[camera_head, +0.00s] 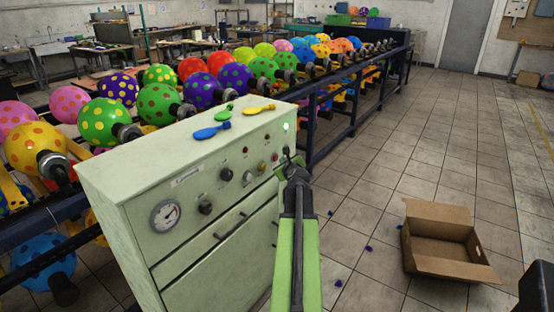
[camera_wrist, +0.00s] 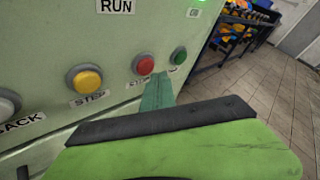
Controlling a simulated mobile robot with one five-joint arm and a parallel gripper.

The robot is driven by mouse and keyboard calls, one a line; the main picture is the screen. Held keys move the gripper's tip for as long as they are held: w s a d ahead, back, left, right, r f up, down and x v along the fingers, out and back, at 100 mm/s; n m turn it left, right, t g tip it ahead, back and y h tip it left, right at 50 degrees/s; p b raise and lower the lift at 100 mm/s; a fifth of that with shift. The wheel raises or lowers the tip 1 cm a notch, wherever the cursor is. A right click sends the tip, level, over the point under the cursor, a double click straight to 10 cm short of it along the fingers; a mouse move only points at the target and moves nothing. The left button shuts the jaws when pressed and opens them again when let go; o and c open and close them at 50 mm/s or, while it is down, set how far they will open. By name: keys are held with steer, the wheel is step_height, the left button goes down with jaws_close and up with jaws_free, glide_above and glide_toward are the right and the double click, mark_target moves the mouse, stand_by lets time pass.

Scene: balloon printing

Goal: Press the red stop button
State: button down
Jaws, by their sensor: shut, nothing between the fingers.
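The red stop button (camera_wrist: 145,65) sits on the pale green front panel of the control cabinet (camera_head: 130,180). In the wrist view, its label below is partly hidden by my gripper (camera_wrist: 157,88). My gripper is shut and empty. Its tip appears just below and slightly right of the red button in that view; I cannot tell whether it touches the panel.
A green button (camera_wrist: 179,55) is right of the red one; a yellow STEP button (camera_wrist: 84,80) and a white button (camera_wrist: 8,103) are left. A green lamp (camera_head: 286,127) glows above. A balloon rack (camera_head: 330,90) stands behind. An open cardboard box (camera_head: 440,240) lies on the floor at right.

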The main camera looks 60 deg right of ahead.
steer(key=shift+s, duration=0.2)
steer(key=s, duration=0.6)
steer(key=shift+a+f, duration=0.1)
stand_by(0.8)
